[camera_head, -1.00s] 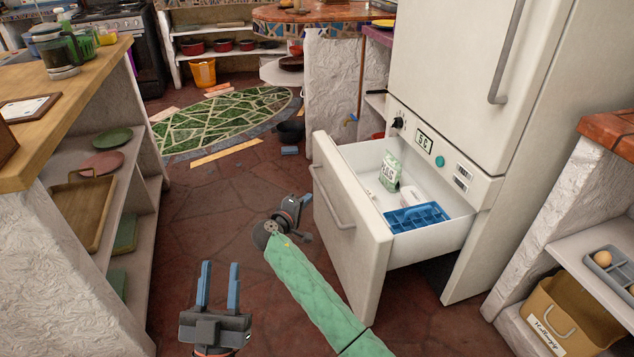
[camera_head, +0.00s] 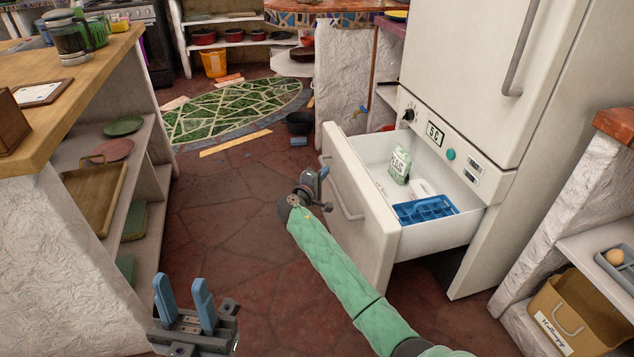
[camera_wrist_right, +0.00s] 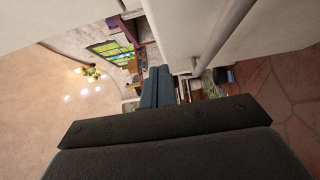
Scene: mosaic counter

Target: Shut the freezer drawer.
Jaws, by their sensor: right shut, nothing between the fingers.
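The white freezer drawer (camera_head: 372,228) is pulled open at the bottom of the fridge-freezer, its front facing lower left. A curved handle (camera_head: 343,192) runs along the front and also shows in the right wrist view (camera_wrist_right: 222,38). My right gripper (camera_head: 323,177) is shut and empty beside the handle's far end, close to the drawer front; I cannot tell whether it touches. Its shut fingers show in the right wrist view (camera_wrist_right: 157,86). My left gripper (camera_head: 182,290) is open and empty at the lower left, away from the drawer.
The drawer holds a green-white carton (camera_head: 399,163) and a blue tray (camera_head: 425,208). A wooden-topped shelf counter (camera_head: 60,90) stands left. A shelf unit with a yellow-brown bag (camera_head: 575,318) stands right.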

